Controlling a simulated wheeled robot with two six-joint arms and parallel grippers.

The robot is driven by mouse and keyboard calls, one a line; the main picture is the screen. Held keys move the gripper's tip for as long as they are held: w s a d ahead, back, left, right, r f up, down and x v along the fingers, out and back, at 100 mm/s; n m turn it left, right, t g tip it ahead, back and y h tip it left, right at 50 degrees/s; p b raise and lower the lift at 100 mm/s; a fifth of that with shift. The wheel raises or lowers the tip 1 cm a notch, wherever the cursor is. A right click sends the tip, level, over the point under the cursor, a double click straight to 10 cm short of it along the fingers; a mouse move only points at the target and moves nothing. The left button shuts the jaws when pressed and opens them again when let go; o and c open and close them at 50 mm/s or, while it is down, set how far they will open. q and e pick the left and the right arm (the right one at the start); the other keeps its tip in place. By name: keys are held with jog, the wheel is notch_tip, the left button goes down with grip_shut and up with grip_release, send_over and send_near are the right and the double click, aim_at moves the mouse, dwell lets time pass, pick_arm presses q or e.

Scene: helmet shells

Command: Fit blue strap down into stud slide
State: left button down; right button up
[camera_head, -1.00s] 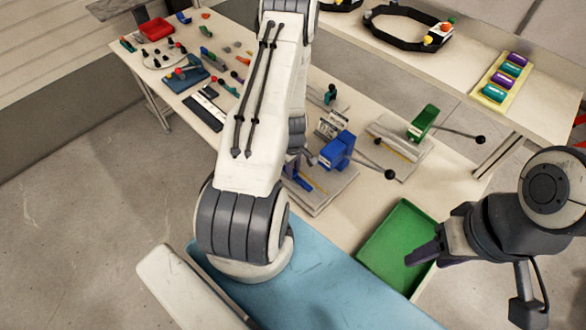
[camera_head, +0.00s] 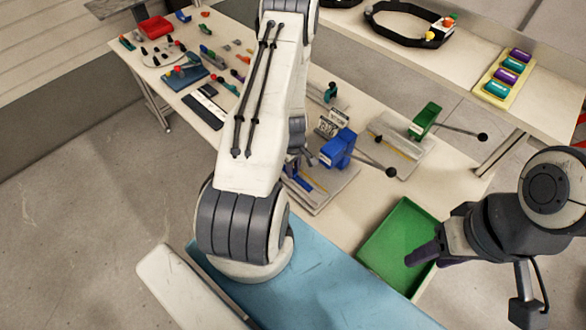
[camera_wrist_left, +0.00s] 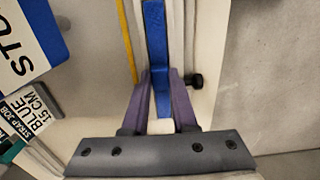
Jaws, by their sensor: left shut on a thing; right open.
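The blue strap (camera_wrist_left: 156,45) shows as a long narrow band in the left wrist view, running lengthwise along a pale channel. My left gripper (camera_wrist_left: 160,76) is shut on its near part, with a purple finger at each side. A dark round knob (camera_wrist_left: 194,80) stands just right of the fingers; I cannot tell whether it belongs to the stud slide. I cannot tell how deep the strap sits. In the head view my left arm hides most of this spot, beside the blue lever clamp (camera_head: 338,149). My right gripper (camera_head: 424,254) is open and empty over the green tray.
The green tray (camera_head: 378,235) looks empty. A green lever clamp (camera_head: 424,121) stands on a similar fixture behind. Loose parts cover the table's far left.

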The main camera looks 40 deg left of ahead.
pick_arm(q)
jog(key=shift+f+b, duration=0.3)
jog(key=shift+f, duration=0.1)
jog(key=c, duration=0.6)
grip_release()
jog(key=shift+r, duration=0.2)
notch_tip(320, 180, up, 10)
jog(key=p, duration=1)
jog(key=shift+r+p, duration=0.15)
jog(key=shift+p, duration=0.25)
